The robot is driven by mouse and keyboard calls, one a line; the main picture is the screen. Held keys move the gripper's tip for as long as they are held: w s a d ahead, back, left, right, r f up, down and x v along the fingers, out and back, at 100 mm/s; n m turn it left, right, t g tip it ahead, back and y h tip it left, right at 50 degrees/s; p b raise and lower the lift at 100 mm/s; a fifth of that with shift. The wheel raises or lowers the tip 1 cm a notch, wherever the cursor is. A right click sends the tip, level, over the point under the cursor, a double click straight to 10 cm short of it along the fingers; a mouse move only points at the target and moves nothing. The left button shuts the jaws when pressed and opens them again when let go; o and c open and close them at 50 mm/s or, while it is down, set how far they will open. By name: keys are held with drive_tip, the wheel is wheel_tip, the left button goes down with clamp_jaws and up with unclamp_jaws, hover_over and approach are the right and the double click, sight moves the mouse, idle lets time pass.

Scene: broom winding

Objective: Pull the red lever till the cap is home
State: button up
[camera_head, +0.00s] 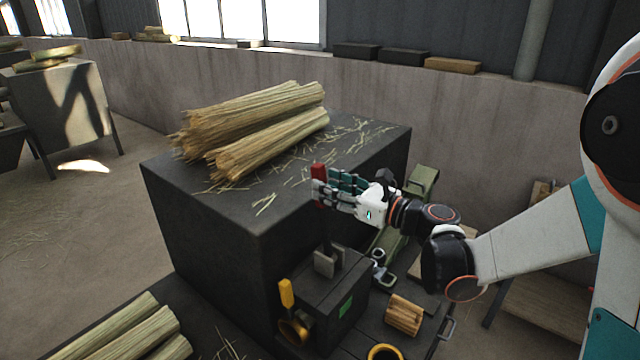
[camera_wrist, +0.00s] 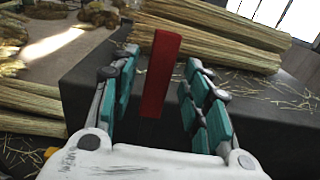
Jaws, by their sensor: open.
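The red lever (camera_head: 319,185) stands upright on a dark shaft above a dark machine box (camera_head: 325,290). My gripper (camera_head: 335,186) is at the lever's red handle. In the wrist view the red lever (camera_wrist: 161,72) stands between the two teal-padded fingers of my gripper (camera_wrist: 160,95), with a gap visible on each side. The fingers are open. I cannot make out the cap for certain; a yellow-rimmed ring (camera_head: 385,353) shows at the bottom edge of the head view.
Straw bundles (camera_head: 262,125) lie on a dark block (camera_head: 205,215) left of the lever. A yellow handle (camera_head: 287,293) stands at the machine's front left. A short wooden bundle (camera_head: 404,314) lies right of the box. More straw (camera_head: 130,330) lies at lower left.

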drive_tip(key=shift+x, duration=1.65)
clamp_jaws()
drive_tip(key=shift+d, duration=0.1)
